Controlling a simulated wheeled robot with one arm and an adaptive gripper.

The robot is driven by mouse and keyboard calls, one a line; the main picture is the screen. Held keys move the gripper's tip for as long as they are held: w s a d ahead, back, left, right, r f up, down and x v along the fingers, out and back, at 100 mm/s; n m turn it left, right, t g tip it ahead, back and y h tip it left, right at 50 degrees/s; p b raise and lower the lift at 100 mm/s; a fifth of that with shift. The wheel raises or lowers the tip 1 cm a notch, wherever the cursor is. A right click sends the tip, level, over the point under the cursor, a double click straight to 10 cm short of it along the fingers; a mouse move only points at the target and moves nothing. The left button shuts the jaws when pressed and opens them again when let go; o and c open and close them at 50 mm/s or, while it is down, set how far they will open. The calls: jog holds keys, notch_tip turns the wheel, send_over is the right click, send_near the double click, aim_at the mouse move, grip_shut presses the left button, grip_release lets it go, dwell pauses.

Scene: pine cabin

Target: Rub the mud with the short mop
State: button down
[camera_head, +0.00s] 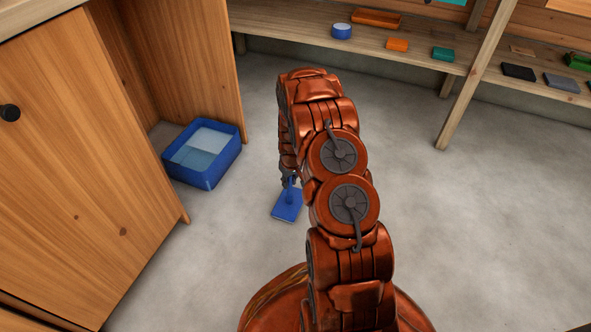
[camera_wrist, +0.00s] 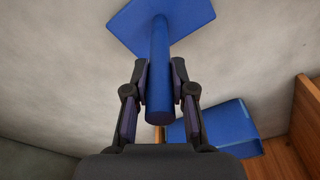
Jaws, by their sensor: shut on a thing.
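The short mop is blue, with a flat square head (camera_head: 288,206) low over or on the grey floor, left of my arm in the head view. Its round handle (camera_wrist: 160,75) shows in the wrist view between my two fingers, with the mop head (camera_wrist: 185,14) beyond it. My gripper (camera_wrist: 160,82) is shut on the handle. In the head view my gripper (camera_head: 289,181) is partly hidden by my own arm. I cannot tell whether the mop head touches the floor. No mud shows clearly; my arm hides part of the floor.
A blue bin (camera_head: 206,183) holding something pale stands left of the mop, beside the wooden cabinet (camera_head: 85,165). It also shows in the wrist view (camera_wrist: 228,120). A low shelf (camera_head: 290,27) with small items runs along the back. A slanted wooden post (camera_head: 478,75) stands right. The right floor is clear.

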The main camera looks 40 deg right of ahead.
notch_tip(320, 180, up, 8)
jog(key=s+p, duration=0.1)
jog(key=p, duration=0.2)
jog(key=shift+s+d, duration=0.25)
jog(key=shift+d, duration=0.15)
jog(key=shift+f, duration=0.1)
